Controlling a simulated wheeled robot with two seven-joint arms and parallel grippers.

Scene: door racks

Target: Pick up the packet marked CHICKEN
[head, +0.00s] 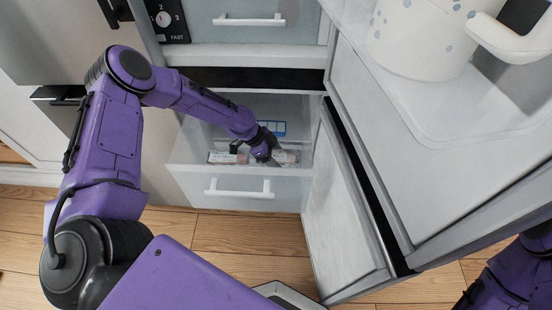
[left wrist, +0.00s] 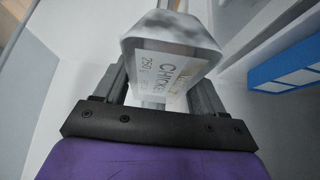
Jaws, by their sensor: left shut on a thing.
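The packet marked CHICKEN (left wrist: 172,62) shows in the left wrist view, pale with a greyish end and print reading "CHICKEN" and "250". My left gripper (left wrist: 152,95) is shut on it, with a finger on either side. In the head view my left gripper (head: 264,152) reaches down into an open drawer (head: 205,181). Pale packaging (head: 228,158) shows left of the gripper and more (head: 287,157) to its right; I cannot tell whether these are one packet or two. My right gripper is out of view.
A blue and white pack (head: 272,128) lies at the back of the drawer; it also shows in the left wrist view (left wrist: 285,68). An open door (head: 345,205) stands right of the drawer. A spotted white jug (head: 420,40) sits on a shelf at upper right.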

